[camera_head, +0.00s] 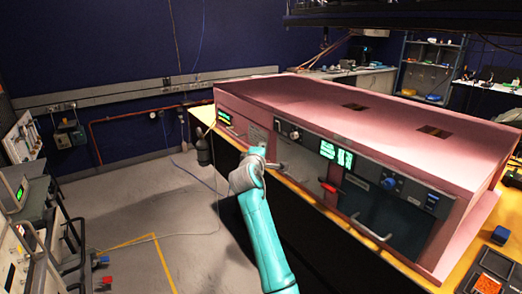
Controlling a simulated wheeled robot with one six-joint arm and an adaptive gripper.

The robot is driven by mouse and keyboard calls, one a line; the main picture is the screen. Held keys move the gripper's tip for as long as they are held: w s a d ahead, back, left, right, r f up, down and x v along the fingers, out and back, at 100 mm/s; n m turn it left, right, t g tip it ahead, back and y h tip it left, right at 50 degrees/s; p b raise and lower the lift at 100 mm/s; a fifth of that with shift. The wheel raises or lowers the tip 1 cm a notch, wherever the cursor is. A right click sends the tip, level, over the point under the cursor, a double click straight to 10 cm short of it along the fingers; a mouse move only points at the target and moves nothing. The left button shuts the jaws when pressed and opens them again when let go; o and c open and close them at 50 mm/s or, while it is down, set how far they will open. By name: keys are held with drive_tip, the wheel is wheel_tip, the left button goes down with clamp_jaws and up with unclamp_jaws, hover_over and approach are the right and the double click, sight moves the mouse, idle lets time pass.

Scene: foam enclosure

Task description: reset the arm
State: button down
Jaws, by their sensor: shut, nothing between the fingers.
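My teal arm (262,235) rises from the bottom middle of the head view toward the pink foam enclosure (330,103). Its grey wrist bends near the left part of the enclosure's front.
The enclosure's front has a red handle (328,187), a metal handle (371,228), a blue knob (388,183) and green displays (336,154). It stands on a wooden-topped bench. The grey floor (185,208) at left is largely clear, with equipment (25,255) along the left edge.

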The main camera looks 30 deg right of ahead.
drive_tip(key=shift+s+a, duration=0.25)
drive_tip(key=shift+s, duration=0.05)
idle(0.4)
drive_tip(key=s+a+f+t+y, duration=0.1)
drive_tip(key=s+a+f+y, duration=0.1)
drive_tip(key=s+a+f, duration=0.5)
drive_tip(key=s+a+f+y, duration=0.2)
drive_tip(key=s+f, duration=0.3)
drive_tip(key=f, duration=0.6)
drive_tip(key=s+a+f+t+y, duration=0.15)
drive_tip(key=s+a+f, duration=0.35)
drive_tip(key=f, duration=0.5)
drive_tip(key=s+a+f+m+y, duration=0.1)
drive_tip(key=s+a+f+y, duration=0.15)
drive_tip(key=s, duration=0.65)
drive_tip(key=s+a+f+m+y, duration=0.1)
drive_tip(key=s+a+f, duration=0.3)
drive_tip(key=s, duration=0.5)
drive_tip(key=s+a+r+m+y, duration=0.1)
drive_tip(key=s+r+m, duration=0.1)
drive_tip(key=s, duration=0.8)
drive_tip(key=s+a+r+m+y, duration=0.1)
drive_tip(key=s+r, duration=0.4)
drive_tip(key=s, duration=0.5)
drive_tip(key=s+a+r+m, duration=0.3)
drive_tip(key=s+r, duration=0.1)
drive_tip(key=s, duration=0.7)
drive_tip(key=shift+a+m+y, duration=0.25)
drive_tip(key=shift+m+y, duration=0.05)
drive_tip(key=shift+y, duration=0.1)
